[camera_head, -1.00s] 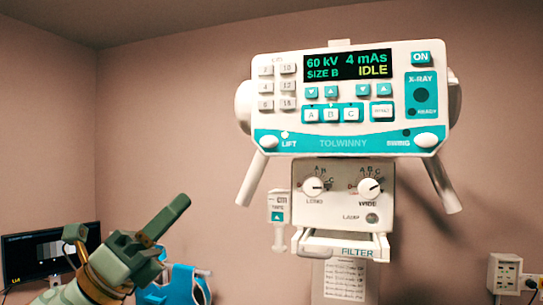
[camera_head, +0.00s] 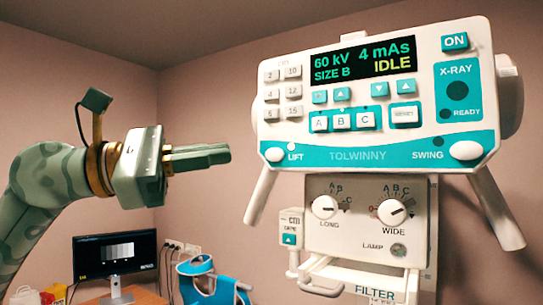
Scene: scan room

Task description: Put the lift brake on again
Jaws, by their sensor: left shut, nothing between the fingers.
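The X-ray head's control panel (camera_head: 372,157) faces me in the upper right. At its lower left is the white oval LIFT knob (camera_head: 274,154), with a small pale, bright-looking lamp (camera_head: 291,146) above the LIFT label. At its lower right is the matching SWING knob (camera_head: 466,151), with a dark lamp (camera_head: 438,142). My left gripper (camera_head: 228,153) is shut and empty. In the picture its fingers point right, level with the LIFT knob and a short way left of it; they do not appear to touch it. My right gripper is not in view.
The display (camera_head: 363,63) reads 60 kV, 4 mAs, SIZE B, IDLE. White handle bars (camera_head: 262,195) slant down on both sides of the head. The collimator box (camera_head: 368,215) with LONG and WIDE dials hangs below. A monitor (camera_head: 115,255) stands at the lower left.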

